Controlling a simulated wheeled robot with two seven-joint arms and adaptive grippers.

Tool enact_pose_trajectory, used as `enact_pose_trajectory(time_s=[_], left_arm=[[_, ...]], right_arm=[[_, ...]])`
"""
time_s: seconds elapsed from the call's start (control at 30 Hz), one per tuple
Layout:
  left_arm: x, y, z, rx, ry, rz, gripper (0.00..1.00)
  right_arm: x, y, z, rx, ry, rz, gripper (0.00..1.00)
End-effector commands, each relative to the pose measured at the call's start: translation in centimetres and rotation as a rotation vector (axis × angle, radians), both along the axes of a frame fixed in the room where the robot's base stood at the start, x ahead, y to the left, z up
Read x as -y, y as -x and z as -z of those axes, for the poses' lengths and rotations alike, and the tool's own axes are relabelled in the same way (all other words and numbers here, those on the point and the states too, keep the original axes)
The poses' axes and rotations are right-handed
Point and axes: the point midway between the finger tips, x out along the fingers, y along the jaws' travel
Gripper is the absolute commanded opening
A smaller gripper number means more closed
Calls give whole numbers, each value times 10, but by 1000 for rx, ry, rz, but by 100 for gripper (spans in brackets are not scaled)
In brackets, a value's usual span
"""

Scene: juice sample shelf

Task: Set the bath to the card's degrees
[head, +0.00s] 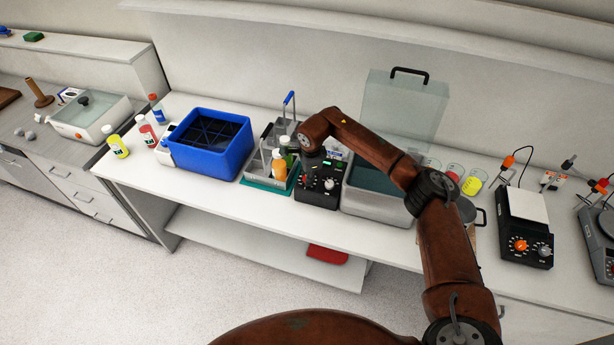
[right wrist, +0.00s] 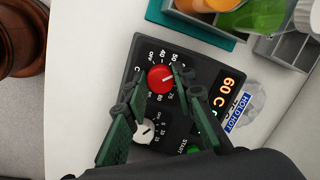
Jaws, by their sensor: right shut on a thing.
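The bath (head: 372,207) is a grey metal basin with its clear lid (head: 405,103) raised behind it. Its black control box (head: 318,198) stands at its left side. In the right wrist view the box has a red dial knob (right wrist: 160,79) on a degree scale, a white knob (right wrist: 144,131) and an orange display (right wrist: 227,91) that appears to read 60 C. My right gripper (right wrist: 158,86) is shut on the red knob, with one finger on each side. A blue-and-white label reading HOLD HOT (right wrist: 237,112) lies beside the display. I cannot read any card's degrees. My left gripper is not in view.
A grey rack (head: 262,180) with bottles stands just left of the control box, and a blue crate (head: 210,145) farther left. Beakers (head: 472,182) and a black hotplate (head: 522,232) stand to the right. The counter's front strip (head: 250,210) is clear.

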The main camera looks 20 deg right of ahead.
Motion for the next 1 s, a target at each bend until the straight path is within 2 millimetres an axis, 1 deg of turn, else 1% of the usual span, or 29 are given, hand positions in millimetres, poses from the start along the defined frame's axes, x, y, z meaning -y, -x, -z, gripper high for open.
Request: enact_pose_trajectory(time_s=[0.17,0.37,1.0], left_arm=[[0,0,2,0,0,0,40],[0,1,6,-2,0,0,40],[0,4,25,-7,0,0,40]], right_arm=[[0,0,0,6,-8,38,0],[0,0,0,24,-33,148,0],[0,-1,0,111,-160,722,0]])
